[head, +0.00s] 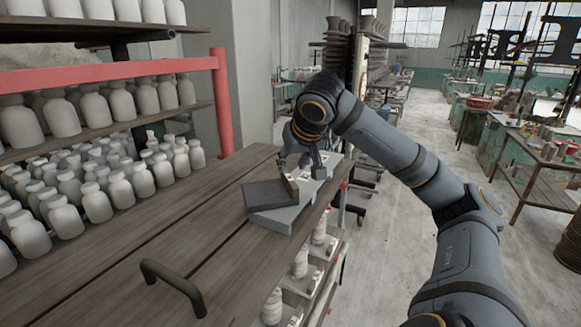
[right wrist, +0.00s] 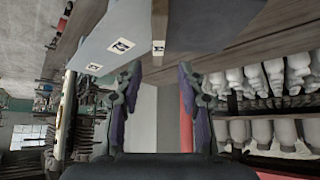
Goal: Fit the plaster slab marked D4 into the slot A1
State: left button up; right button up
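A grey holder (head: 278,218) lies on the wooden table, and it also shows at the top of the right wrist view (right wrist: 105,35). It carries white labels (right wrist: 122,45) whose marks I cannot read. A dark flat slab (head: 264,194) rests at its near left part. A thin brownish piece (head: 291,188) stands upright at the slab's right edge. My right gripper (head: 306,172) is over the holder's far part. In the right wrist view my gripper (right wrist: 157,80) has its fingers apart with nothing held between them. I cannot make out D4 or A1. My left gripper is out of view.
The wooden table (head: 180,232) has a dark handle (head: 173,285) at its front and free room left of the holder. Shelves with many white bottles (head: 120,187) and a red rail (head: 110,70) stand at the left. A lower shelf (head: 305,284) holds stacked pale pieces.

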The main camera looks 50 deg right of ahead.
jog(key=p+v, duration=0.2)
jog(key=v, duration=0.7)
jog(key=shift+p, duration=0.3)
